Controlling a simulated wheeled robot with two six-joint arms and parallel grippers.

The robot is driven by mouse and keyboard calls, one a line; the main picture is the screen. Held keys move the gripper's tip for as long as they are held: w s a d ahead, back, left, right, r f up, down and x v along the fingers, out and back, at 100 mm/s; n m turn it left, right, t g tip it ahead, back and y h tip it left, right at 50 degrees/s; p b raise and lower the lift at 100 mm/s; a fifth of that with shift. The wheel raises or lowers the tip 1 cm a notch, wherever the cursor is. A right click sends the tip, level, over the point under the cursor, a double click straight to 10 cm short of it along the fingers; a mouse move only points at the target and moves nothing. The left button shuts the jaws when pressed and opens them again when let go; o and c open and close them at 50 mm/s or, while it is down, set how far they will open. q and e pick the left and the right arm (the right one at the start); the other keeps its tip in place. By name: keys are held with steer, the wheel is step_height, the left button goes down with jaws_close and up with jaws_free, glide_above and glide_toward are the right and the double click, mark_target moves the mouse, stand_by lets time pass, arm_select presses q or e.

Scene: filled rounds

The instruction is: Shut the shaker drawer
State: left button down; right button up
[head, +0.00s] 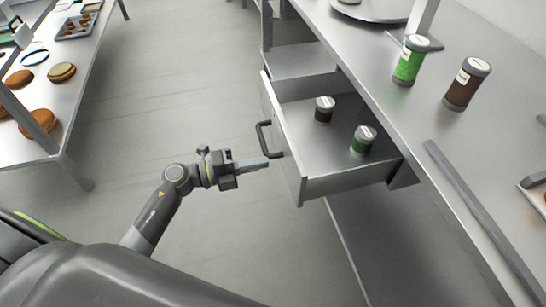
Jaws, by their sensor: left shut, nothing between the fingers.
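The shaker drawer (318,166) stands pulled out from under the steel counter on the right. A dark handle (264,138) is on its front panel. Inside it stand a brown shaker (324,110) and a green shaker (362,140), apart from each other. My left gripper (266,161) is shut and empty, with its fingertips at the outer face of the drawer front, just below the handle. I cannot tell whether they touch the panel. My right gripper is not in view.
On the steel counter (385,100) stand a larger green shaker (408,62) and a larger brown shaker (466,86). A table (85,75) with buns and a tray is at the upper left. The floor between is clear.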

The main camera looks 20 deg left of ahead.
mark_target(285, 158)
arm_select(q)
steer(key=x, duration=0.2)
steer(key=shift+w+d+r, duration=0.1)
steer(key=shift+w+d, duration=0.1)
steer(key=shift+d, duration=0.05)
steer(key=shift+w+d, duration=0.35)
steer(key=shift+d, duration=0.25)
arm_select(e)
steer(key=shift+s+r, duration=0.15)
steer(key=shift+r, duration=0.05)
arm_select(q)
steer(key=shift+p, duration=0.3)
